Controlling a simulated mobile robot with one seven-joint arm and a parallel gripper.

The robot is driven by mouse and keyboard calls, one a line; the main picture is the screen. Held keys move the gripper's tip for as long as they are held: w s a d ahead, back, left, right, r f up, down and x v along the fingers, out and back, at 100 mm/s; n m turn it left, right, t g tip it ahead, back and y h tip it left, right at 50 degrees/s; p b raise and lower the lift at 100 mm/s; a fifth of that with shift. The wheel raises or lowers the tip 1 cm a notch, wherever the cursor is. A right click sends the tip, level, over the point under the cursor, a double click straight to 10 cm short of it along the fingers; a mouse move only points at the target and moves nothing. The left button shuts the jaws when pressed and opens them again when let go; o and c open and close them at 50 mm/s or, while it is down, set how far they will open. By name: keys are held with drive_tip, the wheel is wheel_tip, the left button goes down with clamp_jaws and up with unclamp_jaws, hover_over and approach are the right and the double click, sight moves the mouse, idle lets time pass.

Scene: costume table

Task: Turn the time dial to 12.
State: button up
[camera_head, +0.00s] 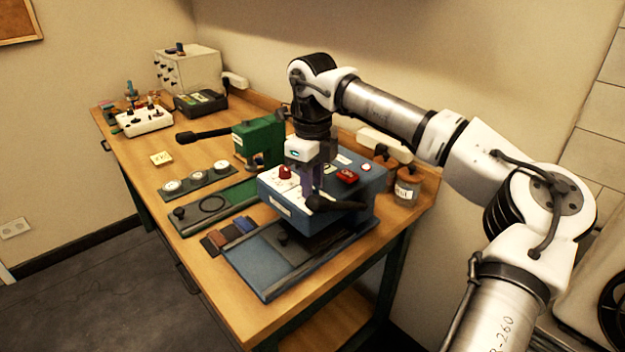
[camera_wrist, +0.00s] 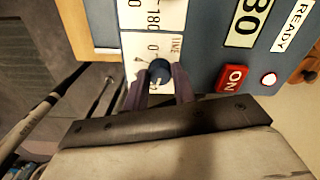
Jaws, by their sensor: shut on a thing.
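The time dial (camera_wrist: 159,71) is a dark round knob on a white plate marked TIME (camera_wrist: 173,46) with a 0 beside it. My gripper (camera_wrist: 161,80) is shut on the knob, with one purple finger on each side of it in the wrist view. A pale mark shows on the knob's near side, but I cannot tell the number it points to. In the head view my gripper (camera_head: 314,188) points down at the top of the blue control box (camera_head: 268,190); its fingers and wrist hide most of the dial there.
A red knob (camera_head: 285,172) sits on the box beside my gripper. A red ON switch (camera_wrist: 235,79), a display reading 80 (camera_wrist: 248,22) and a READY lamp (camera_wrist: 268,79) are close by. A green press (camera_head: 258,138) stands behind left; jars (camera_head: 407,185) stand right.

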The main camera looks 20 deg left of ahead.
drive_tip(key=shift+r, duration=0.1)
drive_tip(key=o, duration=1)
wheel_tip(320, 180, up, 14)
drive_tip(key=b, duration=0.1)
drive_tip(key=shift+b, duration=0.4)
